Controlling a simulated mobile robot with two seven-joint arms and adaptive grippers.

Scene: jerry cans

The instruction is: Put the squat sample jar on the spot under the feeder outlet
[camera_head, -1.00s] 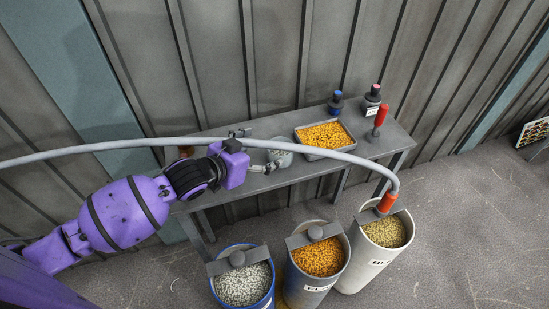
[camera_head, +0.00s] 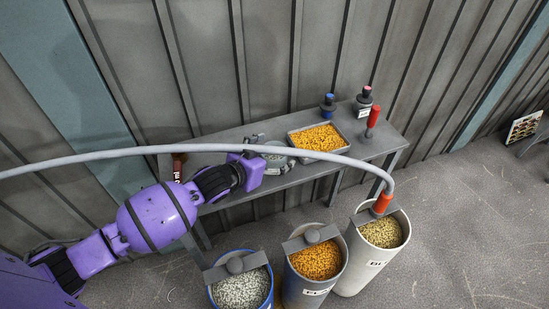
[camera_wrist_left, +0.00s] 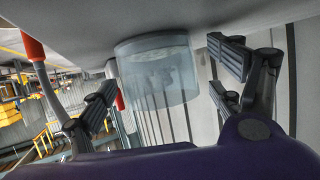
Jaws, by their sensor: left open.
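A squat clear jar (camera_head: 275,156) with pale contents stands on the grey bench, partly hidden by my left gripper. In the left wrist view, which is upside down, the jar (camera_wrist_left: 158,72) rests against the bench surface. My left gripper (camera_head: 269,152) is open, with one finger on the far side of the jar and one on the near side. In the wrist view the gripper (camera_wrist_left: 166,82) has a finger to each side of the jar, with gaps visible. I cannot make out a feeder outlet or a marked spot. My right gripper is not in view.
The bench (camera_head: 375,149) also holds a tray of orange pellets (camera_head: 319,137), two dark capped bottles (camera_head: 364,103) and a red-handled tool (camera_head: 372,120). A grey hose (camera_head: 120,153) crosses above the bench. Three pellet-filled bins (camera_head: 372,262) stand in front.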

